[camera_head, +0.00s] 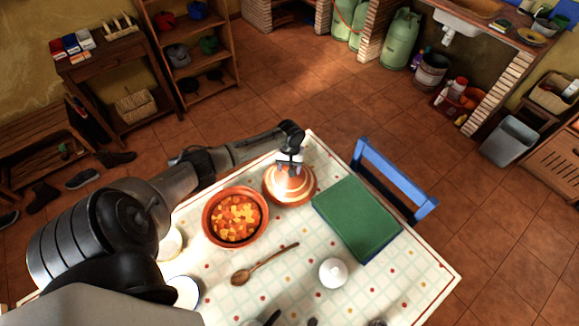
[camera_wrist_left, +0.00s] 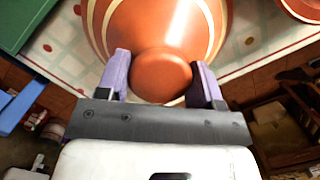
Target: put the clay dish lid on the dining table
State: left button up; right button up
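The clay dish lid (camera_head: 290,188), a terracotta cone with cream rings, is at the far edge of the dining table (camera_head: 420,290), just right of the open clay dish (camera_head: 208,225) of stew. I cannot tell whether its rim rests on the cloth. My left gripper (camera_head: 290,163) is above it, pointing down. In the left wrist view, the two purple fingers (camera_wrist_left: 162,78) flank the lid's round knob (camera_wrist_left: 160,70) closely on both sides, with no clear gap; the lid's striped body (camera_wrist_left: 205,25) is below. My right gripper is out of view.
A green folded cloth or book (camera_head: 358,215) lies right of the lid, beside a blue chair (camera_head: 395,180). A wooden spoon (camera_head: 262,265) and a white lidded pot (camera_head: 333,272) are nearer. Clear cloth lies between them and at the right front.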

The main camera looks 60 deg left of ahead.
pick_arm(q)
jog(key=o, duration=0.4)
jog(key=shift+o, duration=0.2)
jog(key=shift+r, duration=0.1)
notch_tip(320, 180, up, 11)
jog(key=w+a+p, duration=0.1)
jog(key=s+d+f+m+t, duration=0.1)
jog(key=s+d+f+m, duration=0.35)
jog(key=d, duration=0.55)
jog(key=s+d+f+m, duration=0.4)
jog(key=s+d, duration=0.1)
jog(key=d, duration=0.5)
jog(key=s+d+r+m+t, duration=0.1)
jog(key=s+d+r+m, duration=0.1)
jog(key=s+d+r, duration=0.2)
jog(key=s+d+r+m+t+y, duration=0.1)
jog(key=s+d+r, duration=0.3)
jog(key=s, duration=0.5)
jog(key=shift+d+r+m+t, duration=0.15)
jog(key=shift+d+m+t, duration=0.55)
jog(key=shift+d, duration=0.65)
